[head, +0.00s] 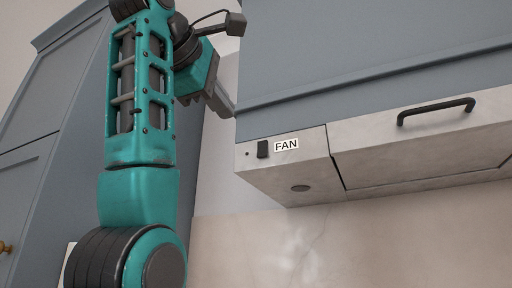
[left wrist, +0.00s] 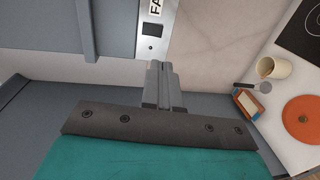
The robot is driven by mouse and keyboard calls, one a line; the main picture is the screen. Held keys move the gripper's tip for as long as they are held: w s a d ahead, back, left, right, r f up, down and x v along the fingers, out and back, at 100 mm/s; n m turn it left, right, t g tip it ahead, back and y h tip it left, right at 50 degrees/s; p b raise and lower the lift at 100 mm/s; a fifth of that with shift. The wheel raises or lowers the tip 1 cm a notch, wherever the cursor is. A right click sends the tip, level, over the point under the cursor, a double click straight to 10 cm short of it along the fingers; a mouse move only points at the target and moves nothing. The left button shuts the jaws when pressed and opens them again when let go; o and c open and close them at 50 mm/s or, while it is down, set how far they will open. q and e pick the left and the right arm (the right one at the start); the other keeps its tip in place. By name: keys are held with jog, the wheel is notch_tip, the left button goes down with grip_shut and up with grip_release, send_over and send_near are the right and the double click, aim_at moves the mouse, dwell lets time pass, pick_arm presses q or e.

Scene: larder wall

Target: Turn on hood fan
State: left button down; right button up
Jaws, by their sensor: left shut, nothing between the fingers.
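The hood (head: 290,178) has a pale front strip with a black fan switch (head: 262,149) beside a white FAN label (head: 286,145). In the left wrist view the switch (left wrist: 152,29) and part of the label (left wrist: 155,7) show at the top, beyond the fingertips. My left gripper (head: 231,112) is shut and empty. In the head view it is up and left of the switch, near the hood's left edge. Its fingers (left wrist: 156,66) point toward the switch in the left wrist view, with a visible gap in the picture. My right gripper is not in view.
A dark handle (head: 436,109) juts from the hood front to the right. A tall blue-grey cabinet (head: 50,120) stands at left. Below, the counter holds a cream jug (left wrist: 273,68), an orange-edged box (left wrist: 247,104) and an orange disc (left wrist: 302,118) near a black cooktop (left wrist: 301,30).

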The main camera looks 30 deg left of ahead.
pick_arm(q)
jog(key=w+p, duration=0.1)
jog(key=p, duration=0.5)
send_near(261, 154)
jog(key=w, duration=0.6)
jog(key=shift+a+f, duration=0.15)
jog(key=shift+f, duration=0.2)
jog(key=shift+w+f+p, duration=0.1)
jog(key=shift+w+p, duration=0.2)
jog(key=shift+w, duration=0.1)
